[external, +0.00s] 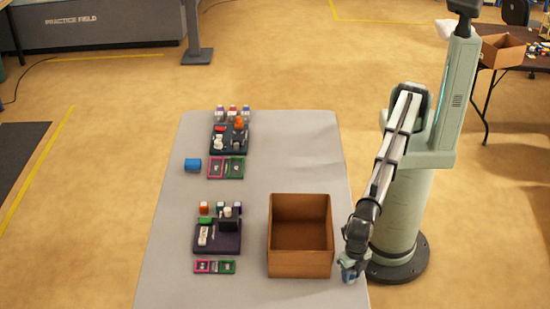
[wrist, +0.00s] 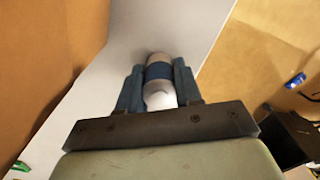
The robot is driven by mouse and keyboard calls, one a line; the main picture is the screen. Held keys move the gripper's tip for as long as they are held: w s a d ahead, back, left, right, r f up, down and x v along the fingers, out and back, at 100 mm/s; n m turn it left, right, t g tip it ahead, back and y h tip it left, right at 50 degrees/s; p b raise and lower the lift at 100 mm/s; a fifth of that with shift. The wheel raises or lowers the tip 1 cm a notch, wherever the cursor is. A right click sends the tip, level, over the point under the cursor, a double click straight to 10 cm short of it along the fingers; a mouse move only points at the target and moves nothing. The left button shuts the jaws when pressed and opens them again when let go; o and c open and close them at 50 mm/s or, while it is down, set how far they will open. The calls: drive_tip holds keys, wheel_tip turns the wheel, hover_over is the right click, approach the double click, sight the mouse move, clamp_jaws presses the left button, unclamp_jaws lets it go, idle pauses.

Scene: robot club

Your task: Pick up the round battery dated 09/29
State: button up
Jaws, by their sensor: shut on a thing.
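My gripper (external: 351,266) is low at the near right corner of the table, right of the cardboard box. In the wrist view my gripper (wrist: 157,88) is shut on a round battery (wrist: 158,73), a white cylinder with a dark blue band, held between the two fingers. No date can be read on it. In the external view the held battery is small and mostly hidden by the fingers. Small white pieces with coloured caps stand at the dark trays on the table; their labels are too small to read.
An open, empty-looking cardboard box (external: 300,262) stands on the grey table (external: 265,150), left of my gripper. The table's far right is clear.

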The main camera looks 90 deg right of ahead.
clamp_jaws()
drive_tip(key=shift+r, duration=0.1)
